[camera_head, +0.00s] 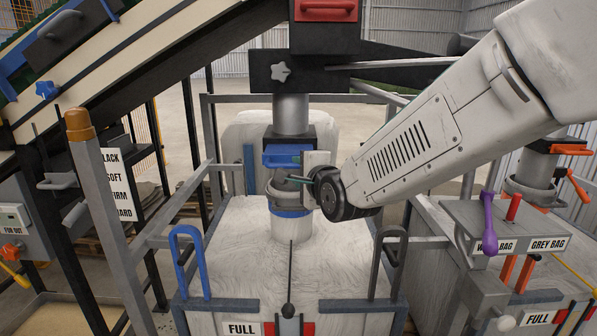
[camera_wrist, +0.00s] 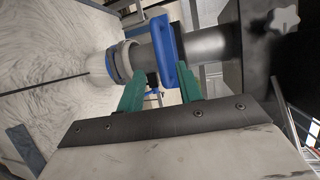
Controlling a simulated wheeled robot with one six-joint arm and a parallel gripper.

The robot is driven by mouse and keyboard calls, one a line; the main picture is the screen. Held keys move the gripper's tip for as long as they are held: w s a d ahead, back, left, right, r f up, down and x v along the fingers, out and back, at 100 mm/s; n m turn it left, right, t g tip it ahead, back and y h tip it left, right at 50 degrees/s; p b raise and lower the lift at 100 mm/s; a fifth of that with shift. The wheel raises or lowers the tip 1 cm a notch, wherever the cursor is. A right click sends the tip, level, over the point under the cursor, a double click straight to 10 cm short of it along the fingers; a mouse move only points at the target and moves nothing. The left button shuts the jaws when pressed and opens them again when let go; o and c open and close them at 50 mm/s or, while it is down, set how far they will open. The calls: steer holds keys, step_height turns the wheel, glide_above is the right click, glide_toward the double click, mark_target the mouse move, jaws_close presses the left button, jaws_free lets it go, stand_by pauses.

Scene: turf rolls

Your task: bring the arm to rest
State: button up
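My gripper (camera_head: 290,179) is at the filling spout, just below a blue handle (camera_head: 284,150) on the spout's upper part. In the wrist view the two green fingers of my gripper (camera_wrist: 160,80) are well apart. The blue handle (camera_wrist: 166,48) shows just beyond and between the fingertips there; I cannot tell whether they touch it. No held thing is seen. My arm reaches in from the upper right in the head view.
A big white bag (camera_head: 250,240) hangs under the spout, its neck circled by a blue band (camera_head: 291,212). Grey frame posts and a blue hook (camera_head: 190,262) stand around it. A grey box with a purple lever (camera_head: 488,222) is at right. A sloping conveyor is at upper left.

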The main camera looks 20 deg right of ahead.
steer(key=s+d+f+n+g, duration=0.1)
steer(key=s+f+n+g, duration=0.8)
steer(key=s+f+n, duration=0.15)
steer(key=s+d+r+n+g, duration=0.1)
steer(key=s+n+g, duration=0.1)
steer(key=s, duration=0.5)
steer(key=s+d+r+n+g+h, duration=0.1)
steer(key=s+d+r+n, duration=0.1)
steer(key=s, duration=0.6)
steer(key=s+d+r+n+g, duration=0.2)
steer(key=s+n, duration=0.1)
steer(key=s, duration=0.5)
steer(key=shift+s+g, duration=0.15)
steer(key=shift+g, duration=0.15)
